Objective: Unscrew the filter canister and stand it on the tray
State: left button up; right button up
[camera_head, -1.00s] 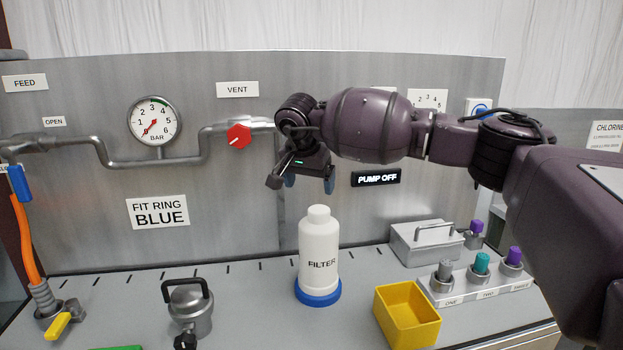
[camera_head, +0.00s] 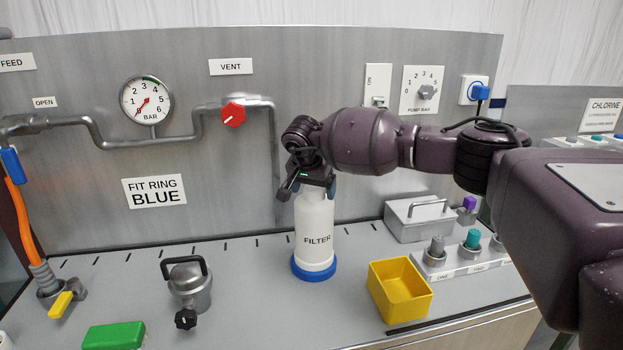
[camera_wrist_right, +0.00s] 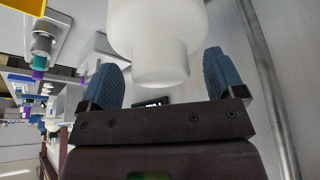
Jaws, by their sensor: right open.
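The white filter canister (camera_head: 315,224), labelled FILTER, stands upright on the counter with a blue ring (camera_head: 314,268) round its base. My right gripper (camera_head: 308,188) is at its top, pointing down, and partly hides the neck. In the right wrist view the white neck (camera_wrist_right: 160,66) lies between the two blue finger pads, with a gap showing on each side. The jaws are open around it. My left gripper is out of view. I cannot tell for sure which item is the tray.
A yellow open box (camera_head: 401,290) stands right of the canister. A lidded steel pot (camera_head: 188,287) and a green block-like item (camera_head: 113,336) are to the left. A grey handled box (camera_head: 420,219) and several knobs are further right. Pipes and a gauge (camera_head: 147,101) line the panel behind.

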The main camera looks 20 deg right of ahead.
jog(key=shift+f, duration=0.15)
jog(key=c, duration=1.4)
jog(key=shift+o, duration=0.2)
jog(key=n+t+y, duration=0.1)
jog(key=n, duration=0.3)
jog(key=shift+d, duration=0.15)
jog(key=shift+n+y, duration=0.3)
jog(key=shift+n, duration=0.2)
jog(key=n+y+p, duration=0.1)
jog(key=n, duration=0.2)
jog(key=shift+d, duration=0.1)
jog(key=shift+s, duration=0.1)
